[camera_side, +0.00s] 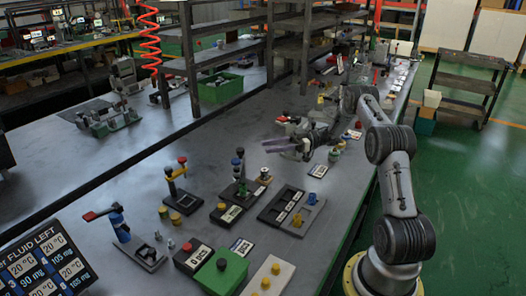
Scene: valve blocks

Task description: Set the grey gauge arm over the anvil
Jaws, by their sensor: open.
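A blue post (119,224) stands on a grey base plate (148,258) at the lower left. A short arm with a red end (95,214) reaches from its top to the left, off the plate. A small raised piece (158,237) on the plate's right side may be the anvil. I cannot make out for sure which part is the grey gauge arm. My gripper (283,146) is open and empty, above the middle of the bench, well to the upper right of the blue post.
Black trays (270,208), a green box (219,272) and a white block (268,274) are at the front. A display (45,262) fills the lower left corner.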

